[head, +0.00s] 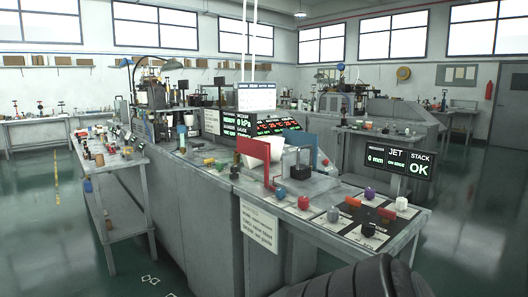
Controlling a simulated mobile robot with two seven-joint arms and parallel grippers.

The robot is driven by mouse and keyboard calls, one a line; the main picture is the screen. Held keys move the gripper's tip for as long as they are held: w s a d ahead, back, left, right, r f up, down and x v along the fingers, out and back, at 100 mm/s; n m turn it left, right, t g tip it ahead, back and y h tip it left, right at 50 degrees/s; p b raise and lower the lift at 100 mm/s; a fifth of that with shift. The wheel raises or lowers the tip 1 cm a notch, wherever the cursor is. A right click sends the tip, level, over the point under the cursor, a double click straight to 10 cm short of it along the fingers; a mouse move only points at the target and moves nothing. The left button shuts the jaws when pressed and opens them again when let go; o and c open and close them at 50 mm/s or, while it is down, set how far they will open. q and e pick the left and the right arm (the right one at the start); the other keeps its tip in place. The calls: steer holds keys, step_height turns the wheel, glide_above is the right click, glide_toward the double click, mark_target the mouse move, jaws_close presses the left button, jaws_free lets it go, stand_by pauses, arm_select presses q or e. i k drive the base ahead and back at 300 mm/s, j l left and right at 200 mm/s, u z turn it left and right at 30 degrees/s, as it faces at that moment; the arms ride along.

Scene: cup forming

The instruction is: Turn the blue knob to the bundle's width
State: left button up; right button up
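A small blue-grey knob (281,193) sits at the near left of the grey bench top, close to the foot of a red upright plate (254,157). It looks like the blue knob, but it is small and its marking cannot be read. A white rolled or stacked bundle (270,147) lies behind the top of the red plate, with a blue upright plate (304,147) to its right. Whether either plate touches the bundle cannot be told. Neither of my grippers shows in the head view.
A side table (100,160) stands left; green floor is open at both sides.

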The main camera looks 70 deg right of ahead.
mark_target(280, 192)
steer(key=z, duration=0.55)
steer(key=i+z, duration=0.2)
steer(key=z, duration=0.2)
steer(key=i+z, duration=0.2)
steer(key=z, duration=0.25)
steer(key=i+z, duration=0.2)
steer(key=z, duration=0.2)
steer(key=i+j+z, duration=0.6)
steer(key=j, duration=0.2)
steer(key=i+j, duration=0.2)
steer(key=i+j+z, duration=0.1)
steer(key=i+j, duration=0.15)
steer(key=j, duration=0.2)
steer(key=i+j, duration=0.2)
steer(key=j, duration=0.15)
steer(key=i+j+z, duration=0.1)
steer(key=i+j, duration=0.3)
steer(key=j, duration=0.3)
steer(key=l+z, duration=0.05)
